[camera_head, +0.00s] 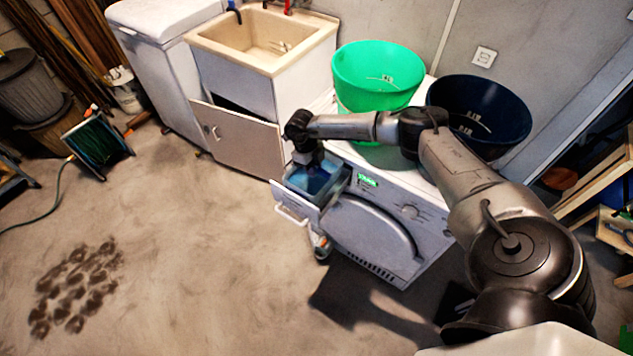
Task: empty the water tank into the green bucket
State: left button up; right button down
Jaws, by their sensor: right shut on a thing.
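The green bucket (375,68) stands upright on top of the white front-loading machine (425,232), near the back wall. The water tank (318,180) is at the machine's upper left, in an opened drawer with a white front and handle (293,213). Its inside looks blue. My right arm reaches across the machine's top from the right, in front of the bucket. My right gripper (308,168) points down at the tank and is shut on it; the fingertips are largely hidden. My left gripper is not in view.
A dark blue tub (485,112) stands right of the green bucket. A sink cabinet (240,150) with an open door is left of the machine. A small object (320,245) is on the floor below the drawer. The floor at left centre is clear apart from dark stains (75,288).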

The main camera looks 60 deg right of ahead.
jog(key=shift+s+p+v, duration=0.15)
jog(key=shift+p+v, duration=0.3)
jog(key=shift+v, duration=0.2)
jog(key=shift+s+p+v, duration=0.15)
jog(key=shift+p+v, duration=0.3)
jog(key=shift+v, duration=0.2)
jog(key=shift+s+p+v, duration=0.25)
jog(key=shift+p+v, duration=0.6)
jog(key=shift+v, duration=0.1)
jog(key=shift+s+p+v, duration=0.2)
jog(key=shift+p+v, duration=0.6)
jog(key=shift+v, duration=0.2)
jog(key=shift+r+p, duration=0.5)
jog(key=shift+r, duration=0.4)
jog(key=shift+a, duration=0.1)
